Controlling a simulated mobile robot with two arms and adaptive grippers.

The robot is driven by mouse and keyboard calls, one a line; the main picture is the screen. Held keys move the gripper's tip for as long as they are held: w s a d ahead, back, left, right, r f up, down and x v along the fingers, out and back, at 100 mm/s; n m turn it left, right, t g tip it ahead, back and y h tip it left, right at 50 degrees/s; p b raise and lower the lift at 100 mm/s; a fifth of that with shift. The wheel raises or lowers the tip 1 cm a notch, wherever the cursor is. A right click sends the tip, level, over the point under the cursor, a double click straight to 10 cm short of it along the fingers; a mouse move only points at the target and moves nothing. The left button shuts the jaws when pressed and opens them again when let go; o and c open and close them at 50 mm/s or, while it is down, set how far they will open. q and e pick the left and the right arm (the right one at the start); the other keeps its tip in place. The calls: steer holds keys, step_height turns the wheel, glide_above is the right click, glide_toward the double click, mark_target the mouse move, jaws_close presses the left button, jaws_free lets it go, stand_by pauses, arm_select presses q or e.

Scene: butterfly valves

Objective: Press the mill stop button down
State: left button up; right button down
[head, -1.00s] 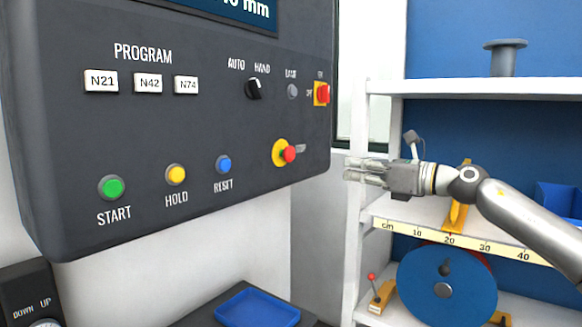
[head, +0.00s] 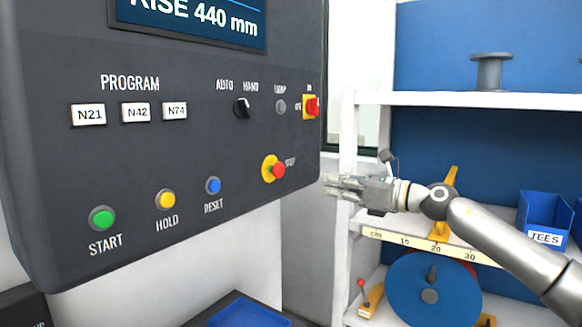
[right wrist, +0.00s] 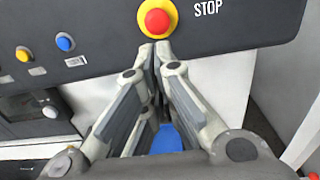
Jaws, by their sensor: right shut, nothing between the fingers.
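The stop button is a red mushroom head (head: 278,170) on a yellow round base, at the lower right of the dark control panel (head: 150,60). It also shows in the right wrist view (right wrist: 157,21), with the word STOP beside it. My right gripper (head: 328,186) is shut and empty. In the head view it is to the right of the button and slightly lower, apart from it. In the right wrist view its fingertips (right wrist: 155,44) point at the panel's lower edge, just below the button in the picture. My left gripper is not in view.
Green START (head: 102,218), yellow HOLD (head: 165,199) and blue RESET (head: 213,185) buttons sit left of the stop button. A red switch (head: 312,107) is above it. A white shelf (head: 450,99) with a blue bin (head: 545,220) stands behind my right arm.

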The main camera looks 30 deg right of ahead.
mark_target(282, 174)
steer(key=p+x, duration=0.9)
steer(key=x, duration=0.1)
steer(key=shift+r, duration=0.2)
steer(key=shift+w+a+f+p, duration=0.15)
steer(key=shift+w+a+p, duration=0.05)
steer(key=shift+w, duration=0.2)
steer(key=shift+w+a+f+p, duration=0.1)
steer(key=shift+w+a+p, duration=0.1)
steer(key=shift+w, duration=0.2)
steer(key=shift+d, duration=0.1)
steer(key=shift+w+a+r, duration=0.2)
steer(key=shift+w+a, duration=0.05)
steer(key=shift+w, duration=0.4)
steer(key=shift+s, duration=0.1)
steer(key=shift+r, duration=0.1)
